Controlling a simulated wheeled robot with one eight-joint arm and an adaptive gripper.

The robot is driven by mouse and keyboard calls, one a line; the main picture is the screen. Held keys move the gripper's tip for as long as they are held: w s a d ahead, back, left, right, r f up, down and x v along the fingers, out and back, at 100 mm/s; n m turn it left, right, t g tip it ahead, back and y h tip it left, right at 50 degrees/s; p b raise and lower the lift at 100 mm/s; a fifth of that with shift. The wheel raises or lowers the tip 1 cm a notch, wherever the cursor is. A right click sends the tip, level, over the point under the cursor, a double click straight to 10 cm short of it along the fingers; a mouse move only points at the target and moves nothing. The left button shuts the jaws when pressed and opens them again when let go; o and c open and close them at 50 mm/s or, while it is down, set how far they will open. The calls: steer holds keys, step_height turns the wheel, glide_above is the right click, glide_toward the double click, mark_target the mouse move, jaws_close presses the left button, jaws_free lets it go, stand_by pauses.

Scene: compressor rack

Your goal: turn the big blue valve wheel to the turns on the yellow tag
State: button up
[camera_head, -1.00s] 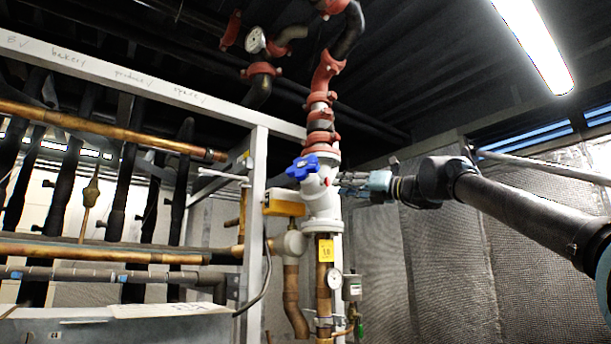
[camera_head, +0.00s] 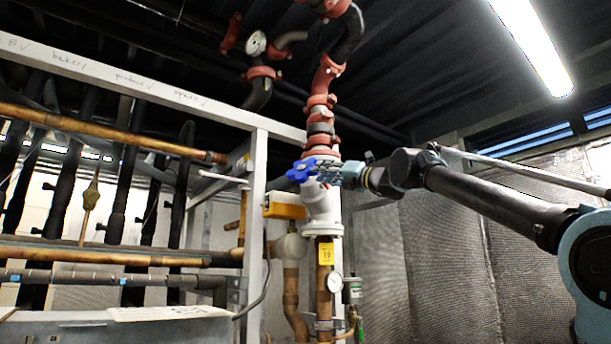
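The big blue valve wheel (camera_head: 300,171) sits on the left side of the white valve body (camera_head: 321,203), on the upright pipe in the middle. My gripper (camera_head: 326,174) reaches in from the right, in front of the valve body, with its fingertips close to the right edge of the wheel. I cannot tell whether they touch it. The fingers are small and dark here, so their opening cannot be made out. The yellow tag (camera_head: 326,254) hangs on the copper pipe below the valve. Its black number is too small to read surely.
A white steel frame post (camera_head: 257,205) stands left of the valve. Red-clamped pipe (camera_head: 321,120) rises above.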

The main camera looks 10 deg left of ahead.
mark_target(304, 169)
steer(key=x, duration=0.8)
steer(key=shift+w+a+r, duration=0.1)
steer(key=shift+a, duration=0.2)
jaws_close()
